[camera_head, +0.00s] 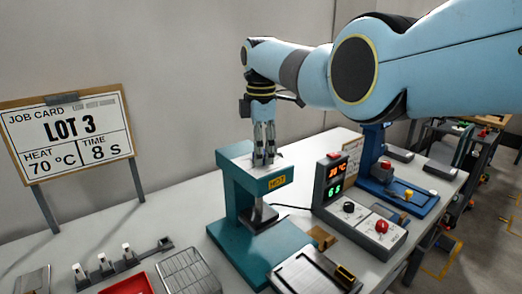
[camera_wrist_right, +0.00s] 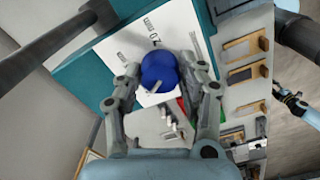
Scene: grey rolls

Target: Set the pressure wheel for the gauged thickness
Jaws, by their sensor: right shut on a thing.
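The teal press (camera_head: 262,240) stands on the bench with a yellow HOT label and a white top plate. My right gripper (camera_head: 265,160) points down onto the top plate. In the right wrist view its fingers (camera_wrist_right: 165,95) are closed around the blue pressure wheel (camera_wrist_right: 158,70). The wheel sits on a white scale plate (camera_wrist_right: 115,45) with dark marks, which are too small to read surely. A small grey pointer shows at the wheel's edge. In the head view the gripper hides the wheel. My left gripper seems to show small at the wrist view's right edge, its jaws unclear.
The job card (camera_head: 68,135) reads LOT 3, 70 °C, 8 s. A wire rack (camera_head: 188,272), a red tray (camera_head: 128,286) and a dark plate (camera_head: 312,272) lie in front.

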